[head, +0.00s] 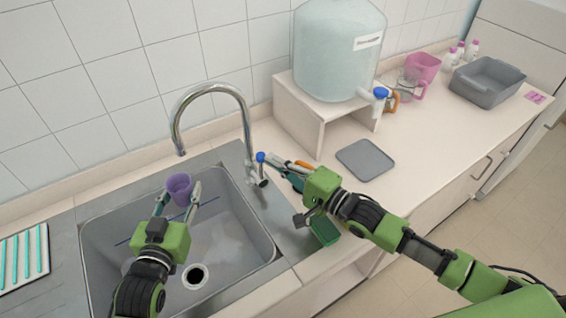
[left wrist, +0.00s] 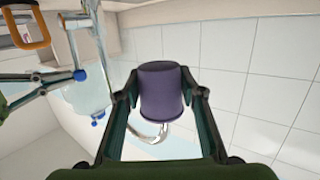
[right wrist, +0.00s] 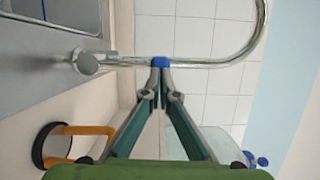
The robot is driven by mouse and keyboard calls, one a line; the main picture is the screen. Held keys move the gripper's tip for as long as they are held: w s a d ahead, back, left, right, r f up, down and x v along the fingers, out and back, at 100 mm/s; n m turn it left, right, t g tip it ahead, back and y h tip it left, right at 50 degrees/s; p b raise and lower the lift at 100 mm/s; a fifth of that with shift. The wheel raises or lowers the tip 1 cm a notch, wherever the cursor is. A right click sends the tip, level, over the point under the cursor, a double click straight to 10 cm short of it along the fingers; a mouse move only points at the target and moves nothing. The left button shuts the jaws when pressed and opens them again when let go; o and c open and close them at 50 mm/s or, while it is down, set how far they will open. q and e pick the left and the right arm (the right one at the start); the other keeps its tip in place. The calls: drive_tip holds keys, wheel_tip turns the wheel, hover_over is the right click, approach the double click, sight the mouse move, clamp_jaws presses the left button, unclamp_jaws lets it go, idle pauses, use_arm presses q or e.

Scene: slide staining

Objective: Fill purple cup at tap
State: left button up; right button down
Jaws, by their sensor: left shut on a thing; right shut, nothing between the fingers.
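The purple cup (head: 179,188) is held over the sink, below the tap's curved spout (head: 180,150) in the head view. No water stream shows. My left gripper (head: 178,198) is shut around the cup's sides; the cup (left wrist: 160,90) also shows between its fingers in the left wrist view. The cup's inside is too small to make out. My right gripper (head: 270,160) is shut with nothing between its fingers. Its fingertips are at the tap's blue-tipped lever (right wrist: 160,62), seeming to touch it in the right wrist view.
The grey sink (head: 262,245) lies under the left gripper. A large water container (head: 335,50) stands on a raised shelf (head: 288,112) at the back. A grey tray (head: 365,160) lies on the counter right of the tap. A rack with teal strips (head: 22,258) is at the left.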

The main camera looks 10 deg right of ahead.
use_arm(q)
drive_tip(key=shift+a, duration=0.25)
use_arm(e)
drive_tip(key=w+d+v, duration=0.1)
drive_tip(key=d+v, duration=0.1)
drive_tip(key=v, duration=1)
drive_tip(key=shift+d+r, duration=0.25)
drive_tip(key=shift+d, duration=0.15)
drive_tip(key=shift+w, duration=0.15)
